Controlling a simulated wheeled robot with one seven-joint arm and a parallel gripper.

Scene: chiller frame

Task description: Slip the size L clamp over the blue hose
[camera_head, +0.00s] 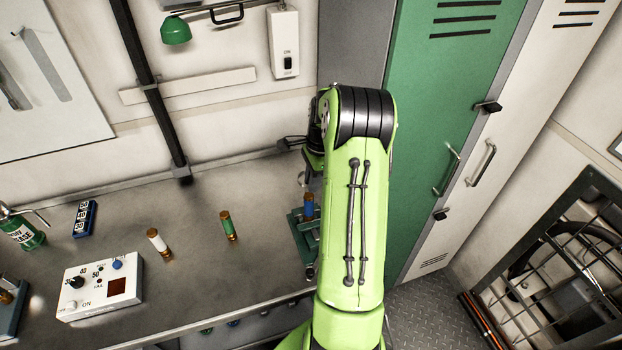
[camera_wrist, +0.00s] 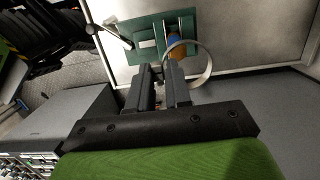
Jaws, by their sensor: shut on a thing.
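The clamp is a thin metal ring (camera_wrist: 209,66), held at its near side in my shut gripper (camera_wrist: 163,76). The blue hose (camera_head: 308,204) stands upright in a green fixture (camera_head: 297,232) at the bench's right end. In the wrist view the hose's orange-brown end (camera_wrist: 176,46) shows inside the ring's outline, toward its upper left. In the head view the ring (camera_head: 301,179) appears above the hose top, apparently apart from it. My arm hides most of my gripper and part of the fixture there. The size mark on the clamp is not readable.
A green hose piece (camera_head: 228,226) and a white one (camera_head: 158,242) stand on the bench to the left. A green locker (camera_head: 440,110) stands right of my arm.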

